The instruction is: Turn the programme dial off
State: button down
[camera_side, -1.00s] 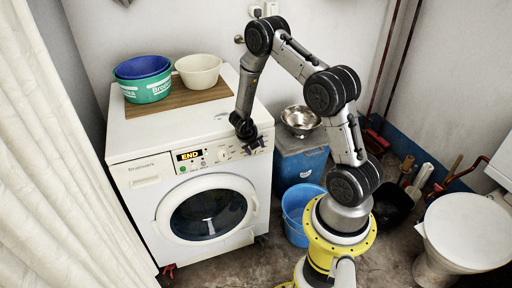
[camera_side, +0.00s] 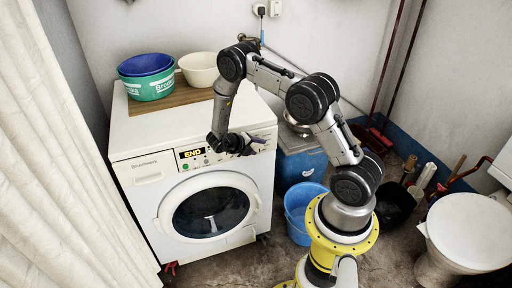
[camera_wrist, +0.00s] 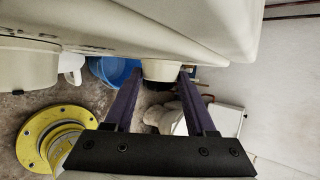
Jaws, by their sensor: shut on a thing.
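The white washing machine (camera_side: 147,193) stands on the left of the side view, with a lit yellow "END" display (camera_side: 192,153) on its panel. In the wrist view the programme dial (camera_wrist: 162,71) is a cream round knob on the machine's front, between my two purple fingertips. My gripper (camera_wrist: 160,76) is shut on the dial, one finger on each side. In the side view my gripper (camera_side: 252,145) lies across the panel right of the display and hides the dial. The dial's pointer mark cannot be made out.
Blue and green basins (camera_side: 150,88) and a cream bowl (camera_side: 197,69) stand on a wooden board on the machine. A blue bucket (camera_side: 300,208) is on the floor beside it, and a metal bowl sits partly hidden on a blue box (camera_side: 300,165). The round door (camera_side: 210,212) is closed.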

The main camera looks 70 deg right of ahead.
jog(key=shift+c, duration=1.1)
grip_release()
jog(key=v, duration=1.3)
jog(key=shift+a+r, duration=0.25)
jog(key=shift+w, duration=0.15)
